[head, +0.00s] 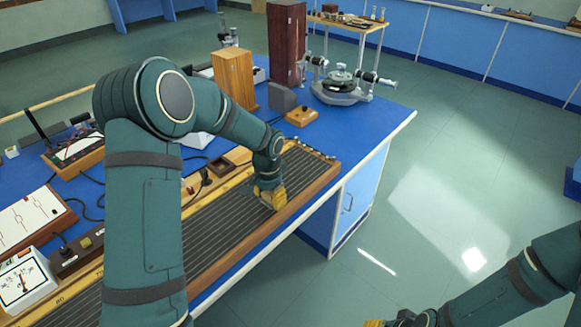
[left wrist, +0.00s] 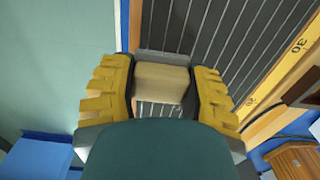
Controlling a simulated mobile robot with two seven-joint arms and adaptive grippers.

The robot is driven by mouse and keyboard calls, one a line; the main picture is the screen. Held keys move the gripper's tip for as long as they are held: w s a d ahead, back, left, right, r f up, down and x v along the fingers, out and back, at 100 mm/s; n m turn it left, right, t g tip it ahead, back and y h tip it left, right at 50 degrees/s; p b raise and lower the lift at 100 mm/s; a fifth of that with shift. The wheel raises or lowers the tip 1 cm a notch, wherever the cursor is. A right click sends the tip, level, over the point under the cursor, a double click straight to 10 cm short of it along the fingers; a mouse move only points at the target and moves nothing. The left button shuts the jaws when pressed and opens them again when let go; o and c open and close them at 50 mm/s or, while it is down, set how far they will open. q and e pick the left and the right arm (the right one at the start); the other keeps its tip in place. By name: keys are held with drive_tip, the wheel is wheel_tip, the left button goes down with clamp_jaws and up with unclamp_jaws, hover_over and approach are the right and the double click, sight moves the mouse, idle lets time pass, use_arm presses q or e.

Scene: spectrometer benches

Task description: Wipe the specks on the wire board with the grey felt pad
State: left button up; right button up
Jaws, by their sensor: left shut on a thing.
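The wire board (head: 215,224) is a long dark panel with pale parallel wires and a wooden frame, lying along the bench's front edge; it also fills the upper right of the left wrist view (left wrist: 225,45). My left gripper (head: 268,190) is low over its far part, near the front rail. In the left wrist view its yellow fingers (left wrist: 162,90) are shut on the felt pad, a tan block with a grey edge (left wrist: 163,57). I cannot tell whether the pad touches the wires. No specks can be made out. My right gripper (head: 395,321) is partly cut off at the bottom edge.
Meters and cables crowd the left. Open floor lies right of the bench.

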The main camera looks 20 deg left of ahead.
use_arm(q)
drive_tip(key=shift+a+r, duration=0.1)
drive_tip(key=shift+r, duration=0.35)
wheel_tip(320, 180, up, 2)
drive_tip(key=shift+r+p, duration=0.15)
drive_tip(key=shift+p, duration=0.9)
drive_tip(key=shift+s+r+p, duration=0.1)
drive_tip(key=shift+r+p, duration=0.6)
drive_tip(key=shift+r, duration=0.4)
